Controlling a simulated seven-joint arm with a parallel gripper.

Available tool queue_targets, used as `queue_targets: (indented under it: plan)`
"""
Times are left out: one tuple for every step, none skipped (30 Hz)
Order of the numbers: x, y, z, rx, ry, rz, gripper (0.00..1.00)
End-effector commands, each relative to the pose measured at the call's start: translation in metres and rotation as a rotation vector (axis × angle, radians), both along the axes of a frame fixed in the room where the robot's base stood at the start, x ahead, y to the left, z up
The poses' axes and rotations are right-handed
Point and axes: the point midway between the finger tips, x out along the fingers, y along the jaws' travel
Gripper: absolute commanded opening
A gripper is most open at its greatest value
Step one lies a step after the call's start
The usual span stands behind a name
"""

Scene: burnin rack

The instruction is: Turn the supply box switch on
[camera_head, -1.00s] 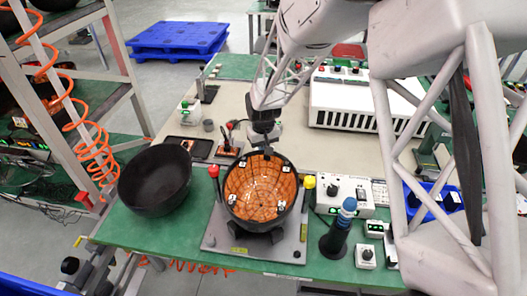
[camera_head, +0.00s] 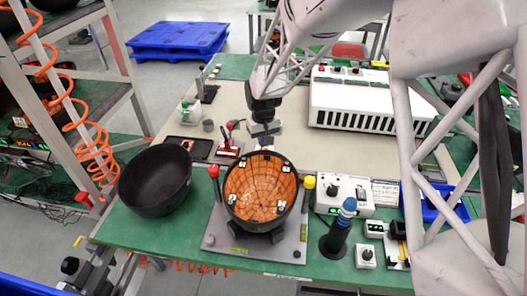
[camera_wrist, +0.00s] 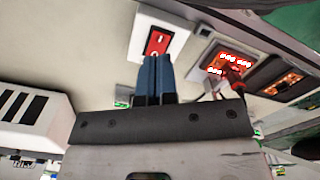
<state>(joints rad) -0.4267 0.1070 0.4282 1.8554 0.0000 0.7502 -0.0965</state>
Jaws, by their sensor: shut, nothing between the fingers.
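A small white box with a red rocker switch (camera_wrist: 158,43) shows in the wrist view. The box's white face (camera_wrist: 179,32) surrounds the rocker. My gripper (camera_wrist: 156,60) is shut and empty, its blue-grey fingertips just below the rocker in the picture; I cannot tell whether they touch it. In the head view my gripper (camera_head: 265,141) is behind the orange-lined bowl and largely hides the white box. A board beside the box shows lit red digits (camera_wrist: 229,63); it also shows red in the head view (camera_head: 228,150).
The orange-lined bowl (camera_head: 262,187) stands on a grey plate in front of my gripper. A black bowl (camera_head: 155,181) is at left. A large white vented unit (camera_head: 365,99) is at back right. A control box (camera_head: 345,193) and blue-topped tool (camera_head: 341,225) stand at front right.

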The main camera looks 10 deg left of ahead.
Motion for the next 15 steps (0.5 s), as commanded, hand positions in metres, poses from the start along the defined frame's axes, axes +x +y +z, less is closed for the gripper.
queue_targets:
  plan:
    - [0.0, 0.0, 0.003, 0.0, -0.001, 0.0, 0.0]
    - [0.0, 0.0, 0.005, 0.0, 0.0, 0.0, 0.0]
    - [0.0, 0.0, 0.007, 0.0, 0.0, 0.0, 0.0]
    - [0.0, 0.0, 0.009, 0.0, 0.0, 0.0, 0.0]
    - [0.0, 0.0, 0.01, 0.0, 0.0, 0.0, 0.0]
    - [0.0, 0.0, 0.013, 0.0, 0.0, 0.0, 0.0]
    - [0.0, 0.0, 0.014, 0.0, 0.0, 0.0, 0.0]
    - [0.0, 0.0, 0.016, 0.0, 0.0, 0.0, 0.0]
    - [0.0, 0.0, 0.018, 0.0, 0.0, 0.0, 0.0]
    - [0.0, 0.0, 0.02, 0.0, 0.0, 0.0, 0.0]
    - [0.0, 0.0, 0.022, 0.0, 0.0, 0.0, 0.0]
    - [0.0, 0.0, 0.024, 0.0, 0.0, 0.0, 0.0]
    - [0.0, 0.0, 0.025, 0.0, 0.0, 0.0, 0.0]
    - [0.0, 0.0, 0.026, 0.0, 0.0, 0.0, 0.0]
    - [0.0, 0.0, 0.027, 0.0, 0.0, 0.0, 0.0]
